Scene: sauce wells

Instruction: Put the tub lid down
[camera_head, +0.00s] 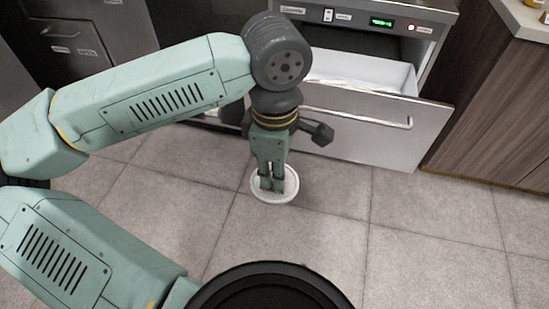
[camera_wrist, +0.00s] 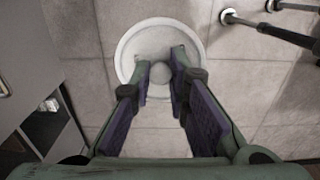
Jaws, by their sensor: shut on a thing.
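The tub lid (camera_head: 290,186) is a round white disc with a raised rim, below my gripper (camera_head: 271,186) in the head view. In the wrist view the lid (camera_wrist: 128,52) shows beyond the fingertips, with a round knob at its middle. My gripper (camera_wrist: 161,73) is shut on that knob, one finger on each side. The lid looks roughly level over the tiled floor. I cannot tell how high it is above the floor.
An open steel drawer (camera_head: 345,125) with a bar handle stands just behind my gripper. A wood-fronted cabinet (camera_head: 490,100) is at the right. The tiled floor (camera_head: 430,240) is clear in front and to the right.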

